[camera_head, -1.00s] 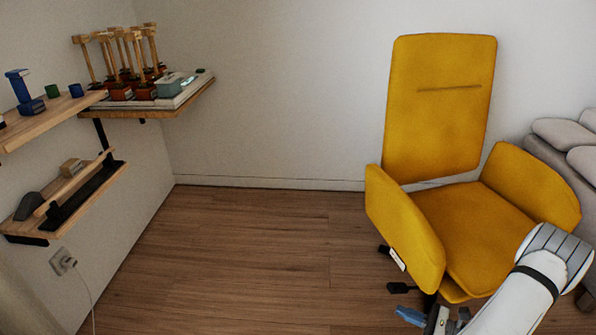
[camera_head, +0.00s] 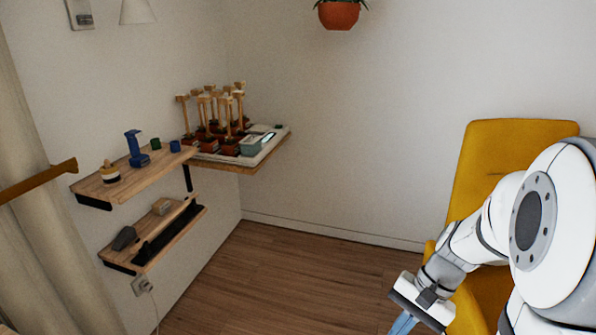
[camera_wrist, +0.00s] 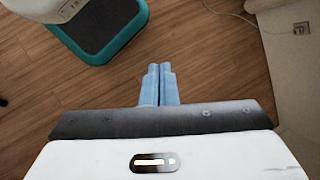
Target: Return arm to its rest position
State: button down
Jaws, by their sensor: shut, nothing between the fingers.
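My gripper (camera_head: 403,325) is at the lower right of the head view, at the end of my white arm, in front of the yellow chair. Its blue fingers point down, and their tips are cut off by the lower picture edge. In the wrist view the two blue fingers (camera_wrist: 159,72) are side by side and shut, with nothing between them. Bare wooden floor lies beyond them. My arm is bent and covers much of the chair in the head view.
The yellow chair (camera_head: 480,165) stands behind my arm. A plant pot (camera_head: 338,15) hangs above. The middle floor (camera_head: 270,275) is clear.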

jog(key=s+a+r+n+t+h+p, duration=0.2)
jog(key=r+n+p, duration=0.1)
jog(key=r, duration=0.4)
jog(key=s+a+r+n+t+h+p, duration=0.2)
jog(key=r+n+p, duration=0.1)
jog(key=r, duration=0.5)
jog(key=shift+s+a+r+n+h+p, duration=0.2)
jog(key=shift+s+n+h+p, duration=0.15)
jog(key=shift+n, duration=0.25)
